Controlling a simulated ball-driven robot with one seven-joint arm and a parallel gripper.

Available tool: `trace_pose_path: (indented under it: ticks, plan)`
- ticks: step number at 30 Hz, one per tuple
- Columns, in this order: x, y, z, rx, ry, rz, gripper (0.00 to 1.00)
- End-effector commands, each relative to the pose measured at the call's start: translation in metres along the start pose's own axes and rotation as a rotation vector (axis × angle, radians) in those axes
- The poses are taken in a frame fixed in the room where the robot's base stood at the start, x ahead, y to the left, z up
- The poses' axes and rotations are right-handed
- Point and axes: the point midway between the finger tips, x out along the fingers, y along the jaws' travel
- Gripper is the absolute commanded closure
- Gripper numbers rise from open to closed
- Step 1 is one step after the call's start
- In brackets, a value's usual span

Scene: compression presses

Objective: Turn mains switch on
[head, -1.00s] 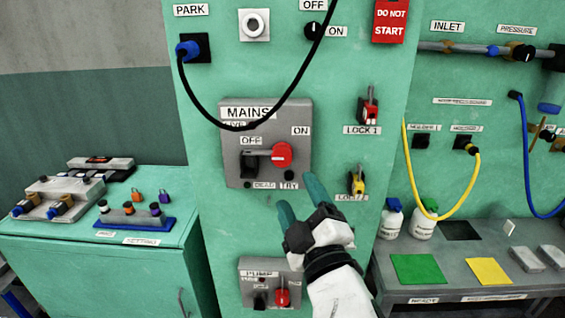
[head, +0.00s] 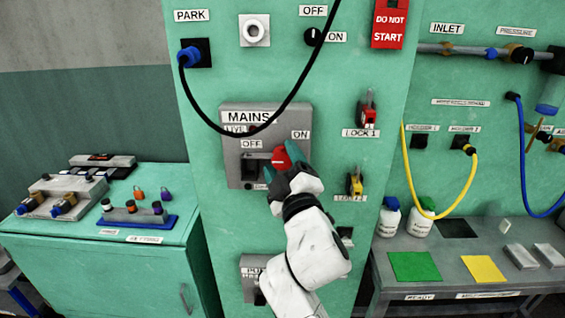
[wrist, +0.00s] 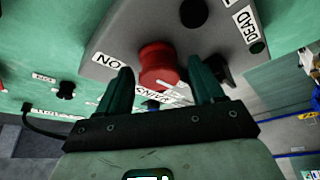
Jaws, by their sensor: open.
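The grey MAINS switch box (head: 236,116) is on the green panel in the head view, with OFF and ON labels. Its red knob (head: 279,157) sits under the ON label and is partly hidden by my gripper (head: 281,166). In the wrist view the red knob (wrist: 158,66) lies between and just beyond the two green fingers of my gripper (wrist: 160,88), which are open around it. I cannot tell whether the fingers touch it. The handle's lever arm is mostly hidden.
A black cable (head: 228,134) loops across the top of the box. Red LOCK 1 (head: 367,112) and a yellow lock (head: 354,183) hang to the right. A PUMP box (head: 250,266) is below, partly behind my arm. A bench (head: 450,293) stands at right.

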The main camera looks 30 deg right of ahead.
Motion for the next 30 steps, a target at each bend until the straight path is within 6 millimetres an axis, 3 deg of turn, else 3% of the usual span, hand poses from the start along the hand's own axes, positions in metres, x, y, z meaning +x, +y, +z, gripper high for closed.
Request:
trace_pose_path:
  ticks: [3, 23, 30]
  plan:
    - [-0.0002, 0.0000, 0.0001, 0.000, 0.000, 0.000, 0.35]
    - [-0.0005, -0.0003, 0.0000, 0.000, 0.000, -0.001, 0.98]
    - [-0.0006, -0.0008, 0.0002, 0.001, 0.000, -0.001, 1.00]
